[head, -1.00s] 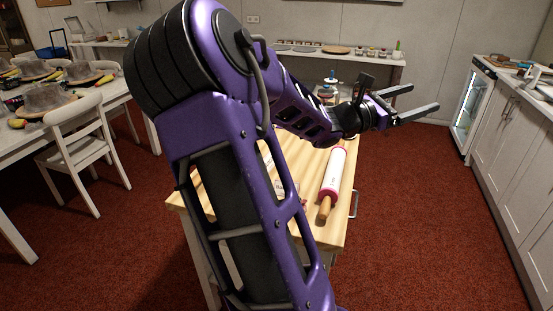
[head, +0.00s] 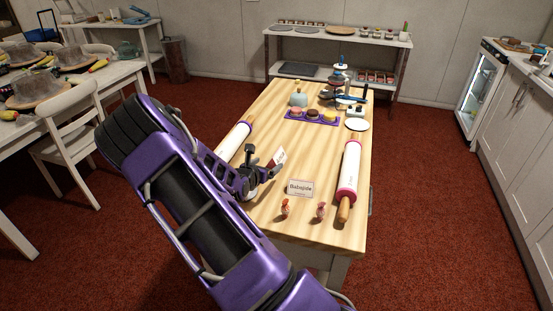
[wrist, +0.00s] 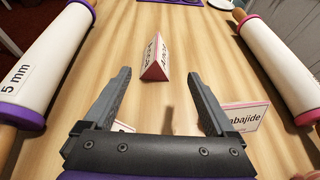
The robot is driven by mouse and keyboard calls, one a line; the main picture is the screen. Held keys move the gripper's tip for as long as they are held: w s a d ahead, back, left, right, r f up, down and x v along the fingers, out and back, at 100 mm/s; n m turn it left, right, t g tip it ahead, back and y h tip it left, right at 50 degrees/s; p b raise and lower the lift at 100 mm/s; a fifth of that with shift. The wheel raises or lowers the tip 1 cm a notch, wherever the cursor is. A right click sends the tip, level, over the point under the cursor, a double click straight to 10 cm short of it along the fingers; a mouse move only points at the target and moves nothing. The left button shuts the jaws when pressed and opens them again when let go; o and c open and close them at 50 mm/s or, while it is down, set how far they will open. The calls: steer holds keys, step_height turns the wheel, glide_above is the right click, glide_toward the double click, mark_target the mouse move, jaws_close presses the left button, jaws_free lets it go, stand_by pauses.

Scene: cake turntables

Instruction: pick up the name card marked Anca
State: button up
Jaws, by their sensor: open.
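In the wrist view, a folded tent card (wrist: 155,60) with a pink-red edge stands just ahead of my gripper (wrist: 159,74), roughly between the lines of the fingers. Its lettering is at a steep angle and I cannot read the name for sure. It also shows in the head view (head: 279,156), partly behind my gripper (head: 270,172). A bit of another white card (wrist: 123,127) shows by the left finger. The gripper is open and empty.
Rolling pins flank the cards, a purple-ringed one (wrist: 45,65) left and a pink-ringed one (head: 348,180) right. Two small figurines (head: 285,208) (head: 320,211) stand in front of the Babajide card. A purple tray (head: 312,121) of cakes lies farther back on the wooden table (head: 260,222).

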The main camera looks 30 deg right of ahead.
mark_target(277, 156)
steer(key=x, duration=0.6)
steer(key=shift+w+d+f, duration=0.1)
steer(key=shift+w+d, duration=0.1)
steer(key=shift+w+b+x, duration=0.25)
steer(key=shift+b+x, duration=0.1)
steer(key=shift+x, duration=2.35)
steer(key=shift+a, duration=0.25)
steer(key=c, duration=1.4)
